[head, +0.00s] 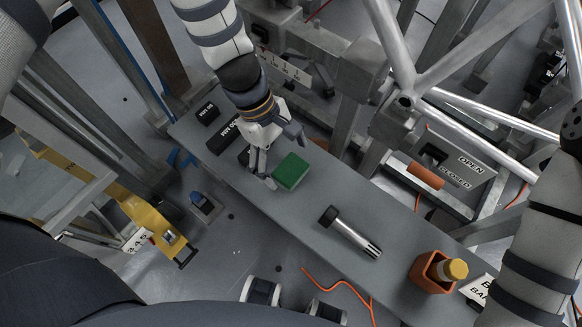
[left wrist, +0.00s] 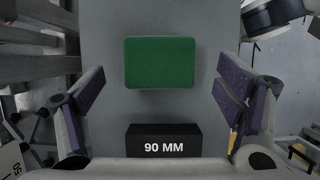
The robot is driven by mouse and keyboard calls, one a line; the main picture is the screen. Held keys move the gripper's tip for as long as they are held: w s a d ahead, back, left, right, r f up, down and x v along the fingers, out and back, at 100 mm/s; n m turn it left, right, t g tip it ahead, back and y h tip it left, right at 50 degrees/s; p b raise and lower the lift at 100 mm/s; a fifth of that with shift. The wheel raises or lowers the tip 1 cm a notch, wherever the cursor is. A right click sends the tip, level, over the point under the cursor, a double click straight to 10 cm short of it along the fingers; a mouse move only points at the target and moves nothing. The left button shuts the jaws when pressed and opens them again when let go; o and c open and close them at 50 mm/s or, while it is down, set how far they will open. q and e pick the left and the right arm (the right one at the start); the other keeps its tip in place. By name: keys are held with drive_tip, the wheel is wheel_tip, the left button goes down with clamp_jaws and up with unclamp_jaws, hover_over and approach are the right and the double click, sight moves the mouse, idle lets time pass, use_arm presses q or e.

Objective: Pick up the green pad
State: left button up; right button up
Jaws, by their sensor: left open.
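The green pad (head: 291,171) is a small flat-topped block lying on the grey bench (head: 320,196) in the head view. In the left wrist view the green pad (left wrist: 160,62) lies ahead of my open fingers, near the middle line between them. My left gripper (head: 273,160) is open and empty, just left of the pad and apparently above the bench. Its fingers also show at both sides of the left wrist view (left wrist: 160,105). My right arm is at the right edge of the head view, but its gripper is out of sight.
A black block marked 90 MM (left wrist: 164,141) sits close to the pad. A black and silver cylinder (head: 350,231) lies on the bench, with an orange box (head: 433,272) holding a yellow-topped piece beyond. A metal frame (head: 402,98) stands behind the bench. Bench between pad and cylinder is clear.

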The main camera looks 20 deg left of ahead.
sight(291, 169)
use_arm(q)
drive_tip(key=x, duration=0.3)
drive_tip(key=shift+s+d+f, duration=0.1)
drive_tip(key=shift+d, duration=0.1)
drive_tip(key=c, duration=1.1)
use_arm(e)
drive_tip(key=shift+f, duration=0.15)
use_arm(q)
wheel_tip(291, 169, up, 3)
drive_tip(key=shift+r, duration=0.25)
drive_tip(key=s+r+p, duration=0.1)
drive_tip(key=s+r, duration=0.2)
drive_tip(key=s, duration=0.1)
drive_tip(key=s+a+r+p, duration=0.1)
drive_tip(key=s+r, duration=0.2)
drive_tip(key=s, duration=0.2)
drive_tip(key=s+a+r+p, duration=0.1)
drive_tip(key=s+r, duration=0.2)
drive_tip(key=s, duration=0.1)
drive_tip(key=shift+s+a+r+p, duration=0.1)
drive_tip(key=shift+s+r+p, duration=0.2)
drive_tip(key=shift+s+r, duration=0.1)
use_arm(e)
drive_tip(key=w+r+t, duration=0.1)
drive_tip(key=w+r, duration=0.3)
drive_tip(key=shift+w+r+t, duration=0.2)
drive_tip(key=shift+r+t, duration=0.15)
drive_tip(key=shift+t, duration=0.05)
use_arm(q)
drive_tip(key=shift+f, duration=0.1)
